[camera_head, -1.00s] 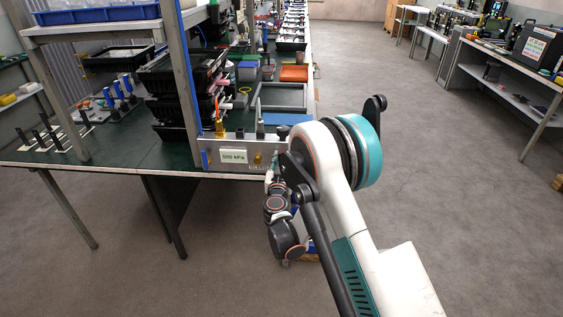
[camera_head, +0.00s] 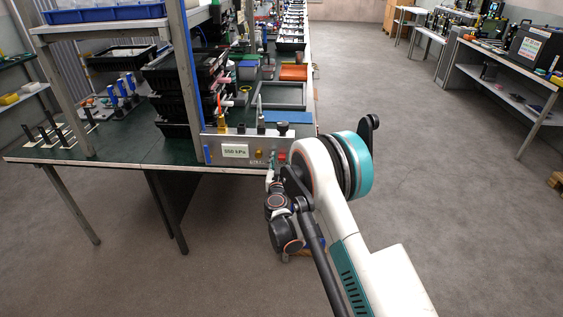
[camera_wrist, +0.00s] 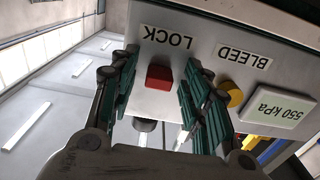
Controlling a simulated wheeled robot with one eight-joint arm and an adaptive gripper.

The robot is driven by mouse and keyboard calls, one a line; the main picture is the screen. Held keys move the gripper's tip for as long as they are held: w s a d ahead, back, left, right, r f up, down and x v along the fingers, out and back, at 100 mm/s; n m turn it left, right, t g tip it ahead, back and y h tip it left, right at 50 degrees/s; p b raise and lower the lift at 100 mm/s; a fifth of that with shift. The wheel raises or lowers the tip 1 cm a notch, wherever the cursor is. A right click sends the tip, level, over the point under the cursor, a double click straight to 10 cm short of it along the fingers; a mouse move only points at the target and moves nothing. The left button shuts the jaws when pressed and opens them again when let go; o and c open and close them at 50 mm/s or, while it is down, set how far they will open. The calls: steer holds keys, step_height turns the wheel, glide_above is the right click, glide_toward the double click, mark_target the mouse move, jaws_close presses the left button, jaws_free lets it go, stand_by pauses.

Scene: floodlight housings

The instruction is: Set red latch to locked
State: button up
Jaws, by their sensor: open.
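The red latch (camera_wrist: 159,77) is a small red block on the grey panel (camera_wrist: 150,103), beside the upside-down LOCK label (camera_wrist: 167,38) in the wrist view. My gripper (camera_wrist: 160,60) is open, with one green-padded finger on each side of the latch in the picture. I see no clear contact, and the depth gap cannot be told. In the head view the latch (camera_head: 282,155) is a small red spot near the panel's right end. My gripper there is small and partly hidden by my arm.
A yellow knob (camera_wrist: 229,95) sits by the BLEED label (camera_wrist: 244,56), right of the right finger. A display (camera_wrist: 276,107) reads 550 kPa. The panel stands at the bench's front edge (camera_head: 150,168). Black trays (camera_head: 172,90) are stacked behind it. The floor right of the bench is clear.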

steer(key=s, duration=0.7)
steer(key=shift+s, duration=0.25)
steer(key=shift+a, duration=0.1)
